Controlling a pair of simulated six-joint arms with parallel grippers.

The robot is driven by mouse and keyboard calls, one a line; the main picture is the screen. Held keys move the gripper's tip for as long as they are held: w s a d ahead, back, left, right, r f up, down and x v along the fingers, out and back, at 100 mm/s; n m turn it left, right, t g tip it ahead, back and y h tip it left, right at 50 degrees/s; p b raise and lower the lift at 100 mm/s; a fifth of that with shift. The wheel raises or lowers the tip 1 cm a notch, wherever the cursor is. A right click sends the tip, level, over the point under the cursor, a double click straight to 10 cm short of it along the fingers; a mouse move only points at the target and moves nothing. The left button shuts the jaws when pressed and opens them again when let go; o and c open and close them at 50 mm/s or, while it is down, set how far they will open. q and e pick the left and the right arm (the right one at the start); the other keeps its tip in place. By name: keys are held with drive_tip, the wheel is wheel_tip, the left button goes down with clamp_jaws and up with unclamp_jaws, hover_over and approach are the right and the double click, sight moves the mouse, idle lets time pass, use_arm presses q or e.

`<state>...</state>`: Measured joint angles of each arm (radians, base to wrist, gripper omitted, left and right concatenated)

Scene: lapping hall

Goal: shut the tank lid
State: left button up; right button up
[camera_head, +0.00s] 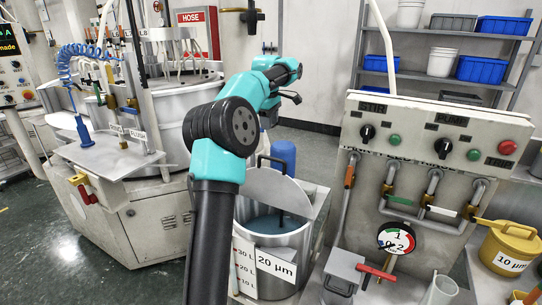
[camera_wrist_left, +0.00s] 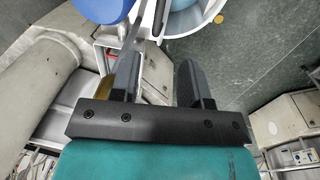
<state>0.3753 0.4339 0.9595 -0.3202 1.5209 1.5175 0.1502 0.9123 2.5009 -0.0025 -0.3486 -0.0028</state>
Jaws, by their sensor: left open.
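The metal tank (camera_head: 252,243) stands at the centre of the head view, marked in litres and bearing a "20 µm" label. Grey-blue liquid shows inside its open mouth. My left arm hides part of the tank's left side. My right gripper is not in view.
A blue cylinder (camera_head: 284,153) stands just behind the lid. A control panel (camera_head: 435,135) with knobs, valves and a gauge (camera_head: 396,240) stands to the right. A large machine (camera_head: 165,130) is at the left. A yellow pot (camera_head: 510,250) sits at the far right.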

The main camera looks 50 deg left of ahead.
use_arm(q)
drive_tip(key=f, duration=0.9)
drive_tip(key=w+f, duration=0.1)
drive_tip(key=f, duration=0.4)
drive_tip(key=shift+w+a+f, duration=0.1)
drive_tip(key=shift+a, duration=0.15)
clamp_jaws()
